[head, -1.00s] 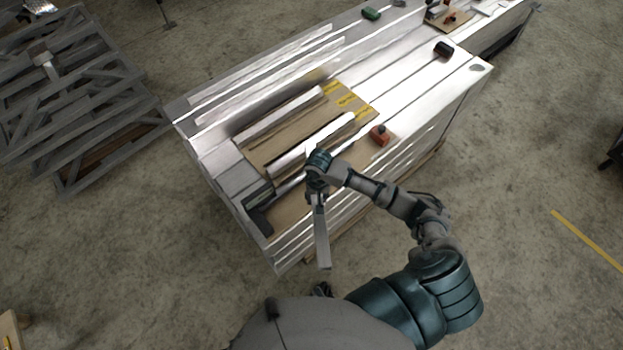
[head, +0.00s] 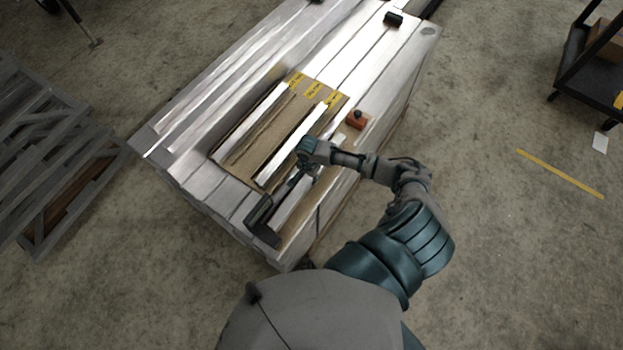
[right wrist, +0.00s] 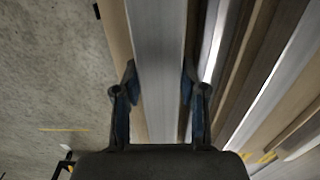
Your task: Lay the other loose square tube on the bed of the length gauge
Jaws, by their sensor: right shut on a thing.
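My right gripper (head: 305,172) is shut on a square tube (head: 291,204), a straight pale metal bar. The tube runs parallel to the stack's long side, over the tan wooden bed of the length gauge (head: 297,242). In the right wrist view the two fingers (right wrist: 159,95) stand on either side of the tube (right wrist: 158,45), with tan wood showing along its edges. I cannot tell whether the tube touches the bed. A black angled bracket (head: 262,215) is at the bed's near end, and a red block (head: 356,119) is at its far end. My left gripper is not in view.
A brown board (head: 232,158) with yellow labels (head: 313,89) lies beside the gauge with pale bars on it. All this sits on a large stack of aluminium profiles (head: 180,120). Grey frames (head: 60,150) stand at left and a dark cart (head: 585,65) at upper right.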

